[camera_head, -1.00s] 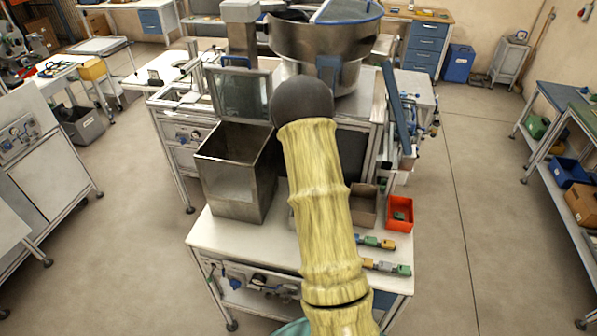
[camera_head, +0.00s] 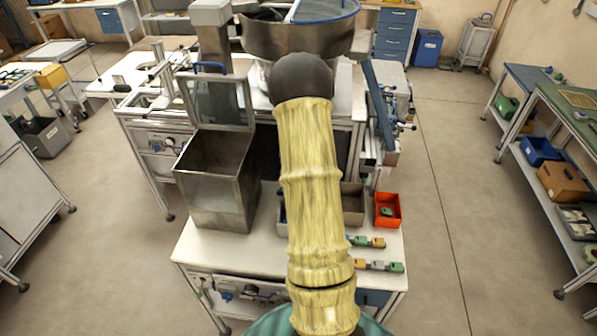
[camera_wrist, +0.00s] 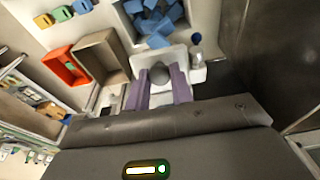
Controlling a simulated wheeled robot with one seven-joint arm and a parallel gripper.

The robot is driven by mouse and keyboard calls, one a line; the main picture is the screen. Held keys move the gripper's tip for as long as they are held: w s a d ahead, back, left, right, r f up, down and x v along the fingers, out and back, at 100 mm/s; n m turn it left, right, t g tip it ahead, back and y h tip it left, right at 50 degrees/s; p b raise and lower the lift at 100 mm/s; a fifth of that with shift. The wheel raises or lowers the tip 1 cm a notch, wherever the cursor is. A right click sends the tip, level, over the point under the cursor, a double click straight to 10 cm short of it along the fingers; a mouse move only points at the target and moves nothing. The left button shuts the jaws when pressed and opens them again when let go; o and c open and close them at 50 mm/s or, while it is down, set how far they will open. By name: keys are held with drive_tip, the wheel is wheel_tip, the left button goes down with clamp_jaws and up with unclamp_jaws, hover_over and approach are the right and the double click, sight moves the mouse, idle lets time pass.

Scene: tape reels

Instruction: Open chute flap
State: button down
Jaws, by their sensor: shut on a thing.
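A framed panel (camera_head: 219,104) with a blue handle (camera_head: 210,67) stands upright at the back edge of an open metal box (camera_head: 215,187); it looks like the flap, but I cannot be sure. My sleeved arm covers my gripper in the head view. In the wrist view my gripper (camera_wrist: 161,86) has its purple fingers closed on a small dark grey rounded piece (camera_wrist: 160,74). A white tray-like part (camera_wrist: 196,73) lies around or below the fingertips. The flap cannot be made out in the wrist view.
A blue-block bin (camera_wrist: 150,22), a brown bin (camera_wrist: 101,66) and an orange bin (camera_wrist: 65,66) lie near my gripper. A dark metal wall (camera_wrist: 277,45) is close on the right. A bowl feeder (camera_head: 300,38) stands behind. Floor is clear at right (camera_head: 470,200).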

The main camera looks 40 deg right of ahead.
drive_tip(key=c, duration=1.2)
unclamp_jaws()
drive_tip(key=shift+c, duration=0.2)
wheel_tip(320, 180, up, 17)
drive_tip(key=s+a+b, duration=0.2)
drive_tip(key=b, duration=0.4)
drive_tip(key=shift+a, duration=0.2)
